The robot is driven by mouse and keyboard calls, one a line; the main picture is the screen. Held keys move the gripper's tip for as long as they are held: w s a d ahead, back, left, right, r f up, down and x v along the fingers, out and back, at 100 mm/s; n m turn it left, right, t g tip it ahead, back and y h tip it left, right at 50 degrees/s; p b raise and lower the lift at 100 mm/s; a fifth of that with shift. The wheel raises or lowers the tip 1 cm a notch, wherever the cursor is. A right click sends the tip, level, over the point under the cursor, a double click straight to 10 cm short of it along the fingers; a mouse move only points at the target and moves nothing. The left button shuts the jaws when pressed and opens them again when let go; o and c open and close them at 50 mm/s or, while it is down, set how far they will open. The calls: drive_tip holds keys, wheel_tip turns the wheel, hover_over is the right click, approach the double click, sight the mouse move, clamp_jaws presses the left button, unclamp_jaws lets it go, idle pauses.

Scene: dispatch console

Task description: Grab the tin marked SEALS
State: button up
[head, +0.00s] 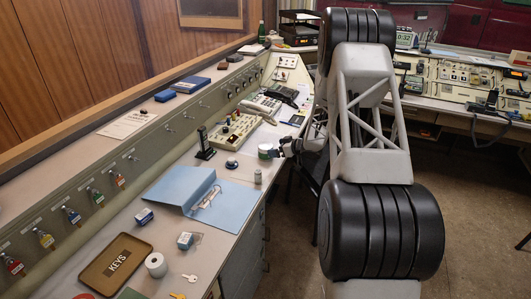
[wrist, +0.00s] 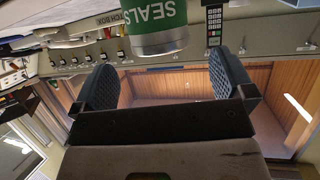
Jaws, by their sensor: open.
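The tin marked SEALS (wrist: 155,25) has a green band with white letters and a silvery metal end. It is at the top of the wrist view, partly cut off by the picture edge. In the head view the tin (head: 265,151) stands on the desk near its right edge. My gripper (wrist: 163,72) is open, its two dark ribbed fingers spread wide with nothing between them. The tin lies just ahead of the gap between the fingers, apart from both. In the head view my gripper (head: 284,148) is close to the tin's right side, small and partly hidden by my arm.
A dark domed knob (head: 232,163) and a small bottle (head: 258,177) stand near the tin. A button panel (head: 238,126) and phone (head: 259,104) lie behind it. A blue folder (head: 171,184) and KEYS tray (head: 138,249) are nearer. Floor is open on the right.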

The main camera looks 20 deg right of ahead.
sight(266, 147)
drive_tip(key=shift+x, duration=1.05)
drive_tip(key=shift+x, duration=2.6)
drive_tip(key=shift+d, duration=0.1)
drive_tip(key=c, duration=1)
drive_tip(key=shift+r, duration=4.95)
